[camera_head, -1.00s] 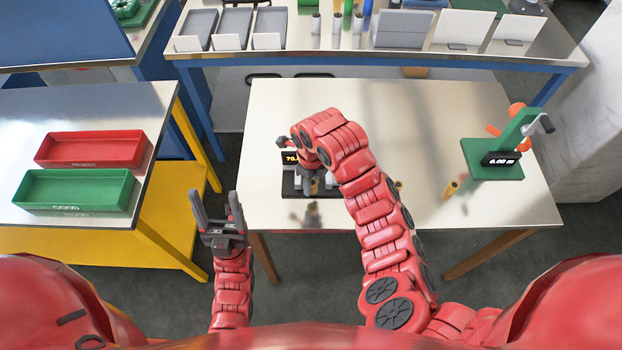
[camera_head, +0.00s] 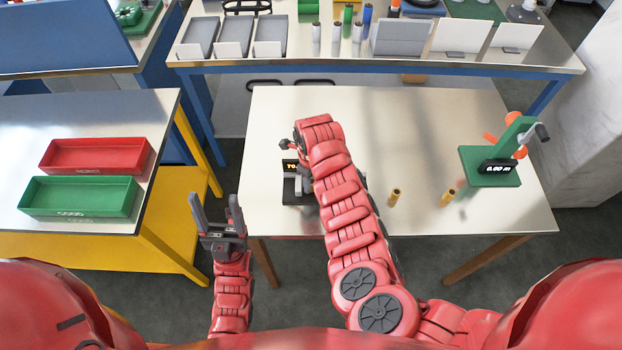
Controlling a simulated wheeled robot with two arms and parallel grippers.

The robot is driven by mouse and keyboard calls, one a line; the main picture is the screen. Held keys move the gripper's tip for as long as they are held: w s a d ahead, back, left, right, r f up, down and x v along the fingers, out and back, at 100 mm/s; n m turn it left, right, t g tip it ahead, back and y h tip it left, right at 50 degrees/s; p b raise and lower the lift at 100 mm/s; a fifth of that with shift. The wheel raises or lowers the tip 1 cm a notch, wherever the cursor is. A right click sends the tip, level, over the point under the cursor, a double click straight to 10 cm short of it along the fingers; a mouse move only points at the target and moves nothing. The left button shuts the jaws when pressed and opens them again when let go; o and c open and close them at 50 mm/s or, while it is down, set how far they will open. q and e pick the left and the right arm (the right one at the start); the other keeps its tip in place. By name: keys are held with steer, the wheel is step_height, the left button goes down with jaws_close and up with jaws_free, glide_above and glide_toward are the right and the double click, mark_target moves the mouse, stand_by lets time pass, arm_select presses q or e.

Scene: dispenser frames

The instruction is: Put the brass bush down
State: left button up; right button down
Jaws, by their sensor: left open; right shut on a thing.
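My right arm reaches over the middle table (camera_head: 450,115) and bends down at the dark device (camera_head: 290,192) with a lit display. My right gripper (camera_head: 306,184) is low over this device, mostly hidden behind my own arm. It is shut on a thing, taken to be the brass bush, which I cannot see. Two other brass bushes stand upright on the table, one near the middle (camera_head: 394,197) and one further right (camera_head: 447,197). My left gripper (camera_head: 218,215) is open and empty, pointing up in front of the table's left edge.
A red tray (camera_head: 95,155) and a green tray (camera_head: 80,196) are on the left table. Trays and cylinders line the back bench.

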steer(key=shift+f, duration=0.1)
steer(key=c, duration=0.8)
jaws_free()
